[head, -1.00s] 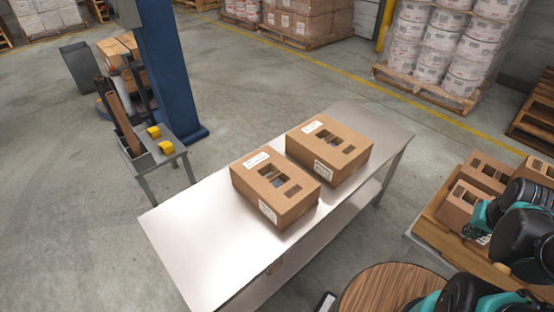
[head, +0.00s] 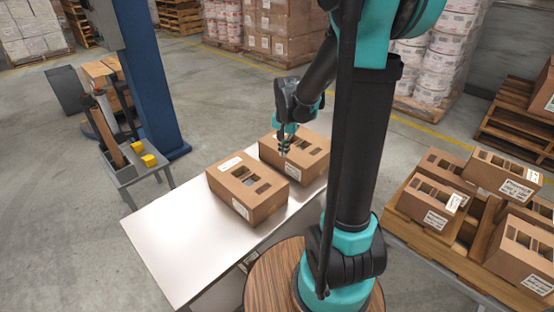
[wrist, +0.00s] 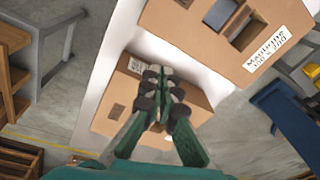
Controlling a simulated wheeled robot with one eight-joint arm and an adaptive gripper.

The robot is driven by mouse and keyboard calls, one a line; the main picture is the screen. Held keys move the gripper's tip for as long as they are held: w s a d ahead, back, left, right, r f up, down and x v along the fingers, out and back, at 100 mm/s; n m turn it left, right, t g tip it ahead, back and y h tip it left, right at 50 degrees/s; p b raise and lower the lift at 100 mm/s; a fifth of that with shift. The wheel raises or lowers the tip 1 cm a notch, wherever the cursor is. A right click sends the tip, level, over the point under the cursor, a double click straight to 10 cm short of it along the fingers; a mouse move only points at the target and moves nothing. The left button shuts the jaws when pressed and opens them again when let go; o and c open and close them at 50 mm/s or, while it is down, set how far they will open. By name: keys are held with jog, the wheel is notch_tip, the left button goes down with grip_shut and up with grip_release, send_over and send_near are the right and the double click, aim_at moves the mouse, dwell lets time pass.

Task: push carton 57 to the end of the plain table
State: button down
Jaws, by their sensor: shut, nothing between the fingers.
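Two brown cartons with cut-out tops and white labels lie on the plain metal table (head: 165,250). The nearer carton (head: 238,207) is left of the farther carton (head: 310,158), with a small gap between them. I cannot read which is carton 57. My gripper (head: 284,153) is shut and empty, over the farther carton's left part. In the wrist view my gripper (wrist: 160,76) points at that farther carton (wrist: 112,90), and the nearer carton (wrist: 222,35) is at the top. I cannot tell whether the fingertips touch the carton.
A round wooden top (head: 262,275) stands at the table's near side. A pallet (head: 400,225) with several cartons is at the right. A grey stand (head: 150,170) with tubes and a blue column (head: 150,75) are at the left. The table's left end is bare.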

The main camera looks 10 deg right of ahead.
aim_at(279, 158)
jog(key=w+a+f+m+g, duration=0.1)
jog(key=w+a+f+m, duration=0.2)
jog(key=w, duration=0.5)
jog(key=shift+m, duration=0.4)
jog(key=w+f, duration=0.1)
jog(key=f, duration=0.2)
jog(key=w+d+f, duration=0.1)
jog(key=f, duration=0.3)
jog(key=w+d+f, duration=0.1)
jog(key=f, duration=0.2)
jog(key=shift+d+f, duration=0.2)
jog(key=shift+d, duration=0.05)
jog(key=shift+w+d, duration=0.3)
jog(key=shift+d, duration=0.15)
jog(key=w+d, duration=0.6)
jog(key=d, duration=0.3)
jog(key=w+d, duration=0.7)
jog(key=d, duration=0.2)
jog(key=w+d, duration=0.6)
jog(key=d, duration=0.3)
jog(key=shift+w, duration=0.35)
jog(key=shift+s, duration=0.1)
